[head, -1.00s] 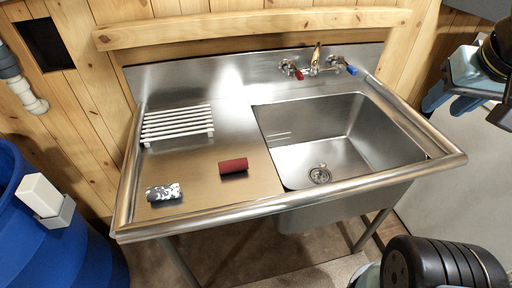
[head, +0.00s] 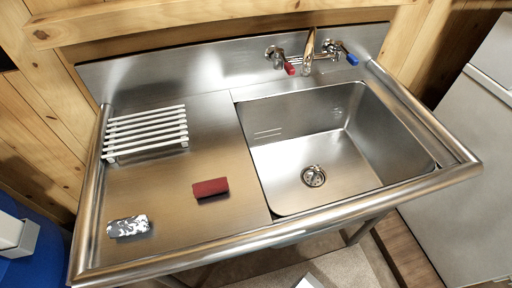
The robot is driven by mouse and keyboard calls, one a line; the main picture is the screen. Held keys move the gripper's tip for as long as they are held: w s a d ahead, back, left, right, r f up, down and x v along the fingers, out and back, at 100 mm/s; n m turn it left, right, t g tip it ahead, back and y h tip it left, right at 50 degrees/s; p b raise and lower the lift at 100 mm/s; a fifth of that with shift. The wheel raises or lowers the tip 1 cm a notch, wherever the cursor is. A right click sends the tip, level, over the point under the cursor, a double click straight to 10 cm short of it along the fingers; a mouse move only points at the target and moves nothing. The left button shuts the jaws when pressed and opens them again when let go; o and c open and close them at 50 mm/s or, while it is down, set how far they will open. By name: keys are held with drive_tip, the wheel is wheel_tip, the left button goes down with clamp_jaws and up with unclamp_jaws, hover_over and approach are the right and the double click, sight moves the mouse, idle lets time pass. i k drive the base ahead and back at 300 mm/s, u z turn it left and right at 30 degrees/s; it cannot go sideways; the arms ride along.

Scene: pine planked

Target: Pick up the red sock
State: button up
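The red sock (head: 210,188) is a dark red roll lying on the steel drainboard, left of the sink basin, in the head view. Its whole upper side shows and nothing touches it. My gripper is not in the head view now.
A grey-and-white patterned roll (head: 128,226) lies left of and nearer than the sock. A white slatted rack (head: 146,132) stands behind it. The empty basin (head: 345,150) is to the right, with a faucet (head: 309,50) behind. A raised rim (head: 290,232) edges the front.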

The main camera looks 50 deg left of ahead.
sight(204, 189)
drive_tip(key=z, duration=0.2)
drive_tip(key=k, duration=2.85)
drive_tip(key=u, duration=1)
drive_tip(key=i, duration=1)
drive_tip(key=u, duration=0.05)
